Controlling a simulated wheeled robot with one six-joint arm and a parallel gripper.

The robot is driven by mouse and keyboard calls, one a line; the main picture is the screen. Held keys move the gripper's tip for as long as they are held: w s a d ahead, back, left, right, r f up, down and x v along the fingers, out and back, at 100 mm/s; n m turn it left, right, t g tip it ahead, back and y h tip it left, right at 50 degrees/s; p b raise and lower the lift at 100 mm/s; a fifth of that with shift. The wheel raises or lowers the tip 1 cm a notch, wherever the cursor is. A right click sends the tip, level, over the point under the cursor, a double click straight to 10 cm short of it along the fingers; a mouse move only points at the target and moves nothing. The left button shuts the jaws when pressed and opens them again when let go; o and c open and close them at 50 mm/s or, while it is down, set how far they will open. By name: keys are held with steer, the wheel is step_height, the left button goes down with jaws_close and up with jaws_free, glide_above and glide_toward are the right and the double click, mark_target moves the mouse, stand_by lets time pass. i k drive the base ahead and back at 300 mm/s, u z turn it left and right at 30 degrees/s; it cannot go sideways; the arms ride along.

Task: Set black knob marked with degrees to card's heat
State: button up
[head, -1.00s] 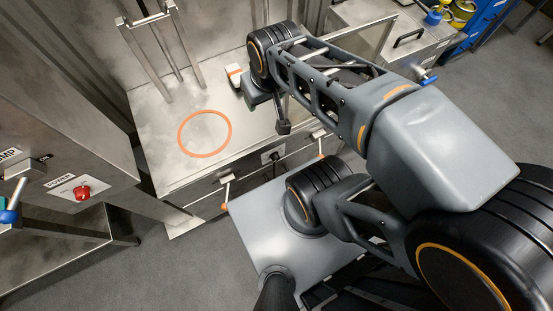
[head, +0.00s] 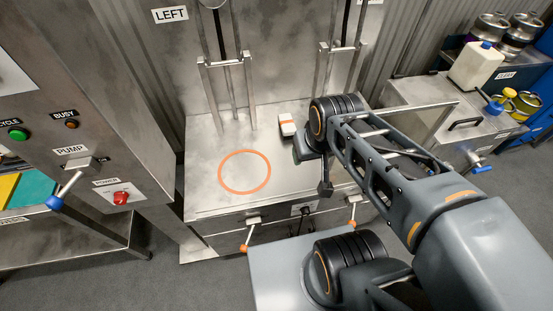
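I cannot make out a black knob marked with degrees or a readable heat card in the head view. A small dark fitting on a pale plate (head: 302,210) sits on the front of the steel bench, too small to identify. My gripper (head: 325,189) is the small dark end hanging below my wrist, above the bench's front right part. It is seen from behind and above, and its fingers cannot be made out. Nothing is visibly held in it.
The steel bench (head: 215,200) carries an orange ring (head: 244,172) and a small white-and-orange block (head: 287,125). Two orange-tipped levers (head: 245,247) (head: 352,222) stick out in front. The left cabinet has a red power knob (head: 121,198) and blue-handled pump lever (head: 56,202).

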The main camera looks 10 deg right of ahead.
mark_target(305, 211)
steer(key=k, duration=0.5)
steer(key=z, duration=3.15)
steer(key=k, duration=1.8)
steer(key=u, duration=1.65)
steer(key=i, duration=0.5)
